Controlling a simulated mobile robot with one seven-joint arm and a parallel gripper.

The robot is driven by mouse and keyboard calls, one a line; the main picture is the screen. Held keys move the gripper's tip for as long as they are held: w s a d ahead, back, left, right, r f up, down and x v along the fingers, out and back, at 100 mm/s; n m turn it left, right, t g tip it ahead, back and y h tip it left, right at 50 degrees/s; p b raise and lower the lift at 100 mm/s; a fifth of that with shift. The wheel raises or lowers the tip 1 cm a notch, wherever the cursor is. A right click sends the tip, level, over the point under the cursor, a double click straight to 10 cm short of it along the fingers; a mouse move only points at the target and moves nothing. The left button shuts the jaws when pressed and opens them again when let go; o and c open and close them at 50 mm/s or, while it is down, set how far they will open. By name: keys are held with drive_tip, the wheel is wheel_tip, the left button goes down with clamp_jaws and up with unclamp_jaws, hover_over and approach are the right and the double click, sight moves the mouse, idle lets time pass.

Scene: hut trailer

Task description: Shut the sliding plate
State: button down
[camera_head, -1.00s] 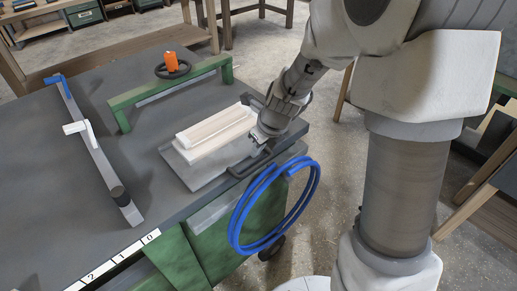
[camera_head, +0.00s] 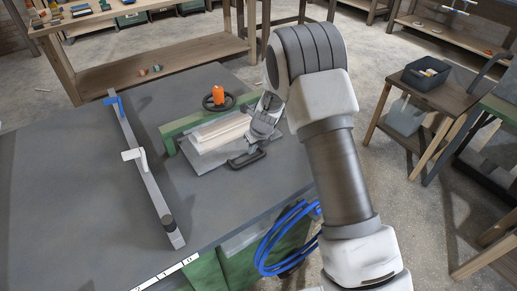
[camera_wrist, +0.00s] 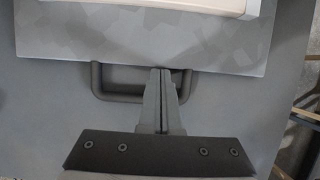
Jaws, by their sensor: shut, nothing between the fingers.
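The sliding plate (camera_head: 200,162) is a flat grey metal sheet on the dark workbench, with a pale wooden block (camera_head: 220,131) on it. A green bar (camera_head: 180,128) runs close behind the block. The plate's black handle (camera_head: 247,159) sticks out from its near right edge. My gripper (camera_head: 254,141) is above the handle, pointing down. In the wrist view my gripper (camera_wrist: 160,72) has its fingers together, with nothing between them. They cross over the handle (camera_wrist: 120,97), with the tips by the plate's edge (camera_wrist: 220,62). I cannot tell whether they touch.
A blue hose coil (camera_head: 290,235) hangs at the bench's front right. A grey rail (camera_head: 148,175) with a white clamp lies on the left of the bench top. An orange knob (camera_head: 217,96) on a black wheel stands behind the green bar. A low wooden table (camera_head: 445,98) stands right.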

drive_tip(key=shift+w+a, duration=0.5)
drive_tip(key=shift+w, duration=0.25)
drive_tip(key=shift+r, duration=0.15)
